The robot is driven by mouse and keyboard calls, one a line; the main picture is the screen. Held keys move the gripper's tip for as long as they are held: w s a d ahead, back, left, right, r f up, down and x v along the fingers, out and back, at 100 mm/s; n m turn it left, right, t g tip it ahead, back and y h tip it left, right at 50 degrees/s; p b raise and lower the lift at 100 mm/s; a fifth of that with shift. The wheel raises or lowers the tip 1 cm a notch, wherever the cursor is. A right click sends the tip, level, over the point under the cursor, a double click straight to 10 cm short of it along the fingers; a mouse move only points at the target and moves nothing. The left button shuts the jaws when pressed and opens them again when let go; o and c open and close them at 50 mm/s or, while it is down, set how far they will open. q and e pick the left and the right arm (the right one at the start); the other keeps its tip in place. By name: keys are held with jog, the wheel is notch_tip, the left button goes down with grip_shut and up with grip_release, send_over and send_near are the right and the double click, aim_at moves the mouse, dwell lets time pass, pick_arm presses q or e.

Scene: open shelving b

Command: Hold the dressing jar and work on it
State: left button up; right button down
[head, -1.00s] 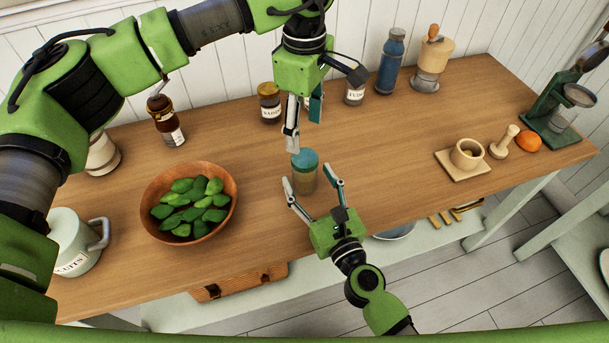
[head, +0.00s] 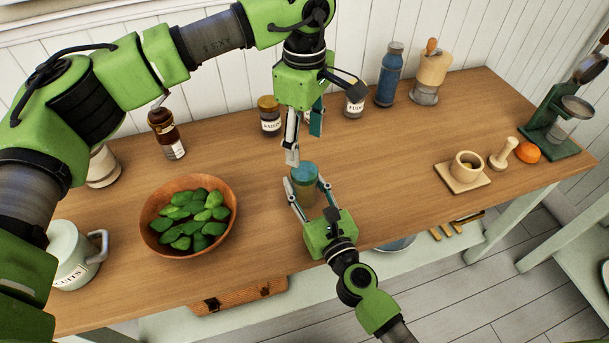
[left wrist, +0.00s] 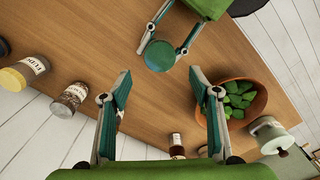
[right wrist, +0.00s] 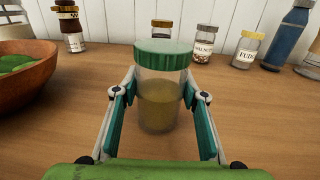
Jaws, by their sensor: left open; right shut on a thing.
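The dressing jar (head: 306,187) is clear with a green lid and a yellowish liquid in its lower part. It stands upright on the wooden counter, and it also shows in the right wrist view (right wrist: 161,92). My right gripper (head: 308,196) is shut on the jar's sides, one finger on each side. My left gripper (head: 303,143) is open and empty above the jar, pointing down. In the left wrist view the jar's lid (left wrist: 159,55) lies beyond the open left fingers (left wrist: 163,100).
A wooden bowl of green leaves or vegetables (head: 150,238) stands left of the jar. Several labelled jars, such as the raisins jar (head: 270,122), line the back near the wall. A blue bottle (head: 390,75) and a mortar (head: 466,166) stand to the right.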

aim_at(305, 171)
pick_arm(q)
jog(key=m, duration=0.3)
jog(key=shift+m, duration=0.3)
jog(key=m, duration=0.4)
jog(key=shift+f+m, duration=0.1)
jog(key=shift+m, duration=0.3)
jog(key=shift+f, duration=3.9)
